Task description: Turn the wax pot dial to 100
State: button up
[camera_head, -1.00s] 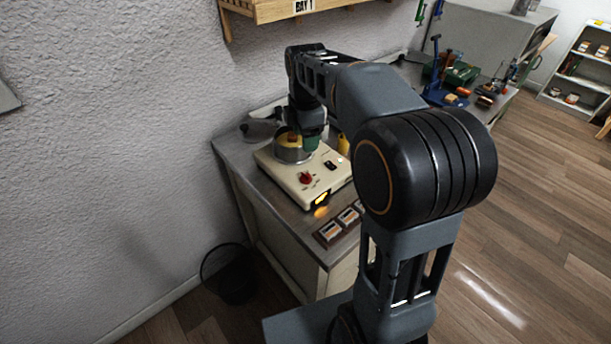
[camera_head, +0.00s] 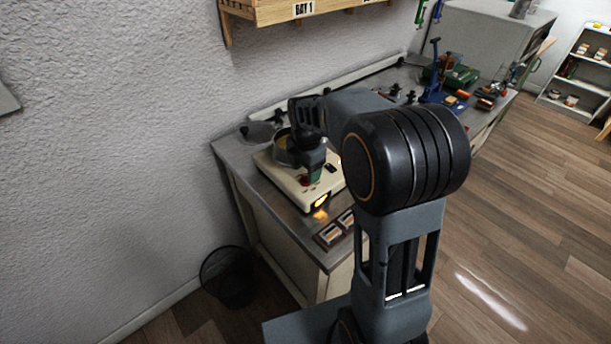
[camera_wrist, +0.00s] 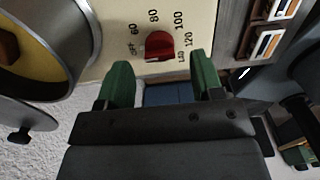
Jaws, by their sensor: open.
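The cream wax pot base (camera_head: 275,174) stands on the bench with its round metal pot (camera_head: 282,150) at the back. Its red dial (camera_wrist: 159,46) shows in the wrist view, ringed by OFF, 60, 80, 100, 120 and 140. I cannot tell surely which mark the dial points to. My gripper (camera_wrist: 161,62) is open, with green fingertips left and right of the dial in the picture. The dial appears just beyond the tips, not gripped. In the head view my gripper (camera_head: 314,175) hangs over the base's front and partly hides the dial.
Small framed pieces (camera_head: 332,233) lie at the bench's near edge. A black bin (camera_head: 229,277) stands on the floor at left. A wooden shelf (camera_head: 290,10) hangs above. Tools and a blue stand (camera_head: 433,75) fill the bench's far end.

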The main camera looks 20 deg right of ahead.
aim_at(306, 179)
jog(key=shift+f, duration=1.4)
jog(key=shift+c, duration=0.2)
jog(key=c, duration=0.9)
